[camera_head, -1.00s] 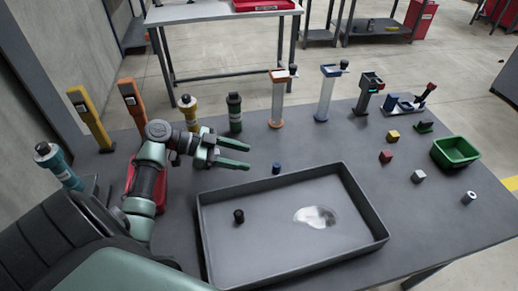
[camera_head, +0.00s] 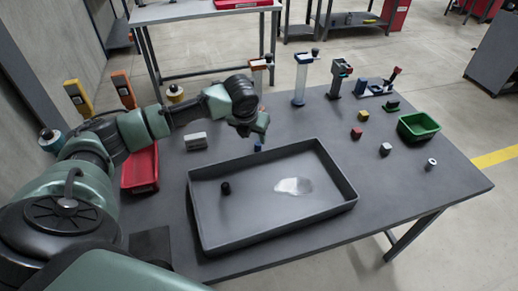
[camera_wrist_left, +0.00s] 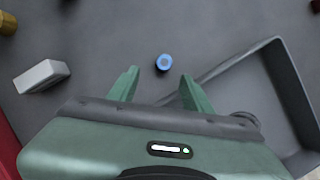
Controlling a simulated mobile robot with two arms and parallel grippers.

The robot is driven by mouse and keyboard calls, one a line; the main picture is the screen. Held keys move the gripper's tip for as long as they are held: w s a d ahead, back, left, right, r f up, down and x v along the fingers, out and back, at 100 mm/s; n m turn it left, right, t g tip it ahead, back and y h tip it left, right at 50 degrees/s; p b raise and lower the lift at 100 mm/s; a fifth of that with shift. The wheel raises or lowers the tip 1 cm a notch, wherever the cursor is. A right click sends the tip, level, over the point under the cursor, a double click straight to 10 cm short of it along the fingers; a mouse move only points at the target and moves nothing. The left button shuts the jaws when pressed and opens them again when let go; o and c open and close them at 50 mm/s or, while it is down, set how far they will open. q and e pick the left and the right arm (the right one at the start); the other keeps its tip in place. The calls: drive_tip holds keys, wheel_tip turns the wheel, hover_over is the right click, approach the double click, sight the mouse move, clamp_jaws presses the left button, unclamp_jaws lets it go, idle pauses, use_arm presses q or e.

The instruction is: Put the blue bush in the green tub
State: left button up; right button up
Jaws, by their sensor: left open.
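The blue bush (camera_head: 257,147) is a small blue cylinder standing on the grey table just behind the large tray. In the left wrist view the blue bush (camera_wrist_left: 164,62) shows its round top with a paler centre. My left gripper (camera_head: 254,128) is open and empty, pointing down above the bush. In the wrist view its two green fingers (camera_wrist_left: 157,88) are apart, with the bush a little beyond the tips and roughly between them. The green tub (camera_head: 417,128) is at the right side of the table and looks empty. My right gripper is not in view.
A large grey tray (camera_head: 322,208) holds a black bush (camera_head: 226,188) and a shiny patch. A red bin (camera_head: 139,170) and a light grey block (camera_head: 196,141) stand to the left. Small cubes and a metal ring (camera_head: 431,164) lie near the tub. Several posts line the back.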

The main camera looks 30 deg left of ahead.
sight(258, 144)
use_arm(q)
drive_tip(key=x, duration=0.4)
drive_tip(key=p+x, duration=0.1)
drive_tip(key=x, duration=0.2)
drive_tip(key=shift+w+d+r, duration=0.1)
drive_tip(key=shift+w+d, duration=0.15)
drive_tip(key=shift+w, duration=0.05)
clamp_jaws()
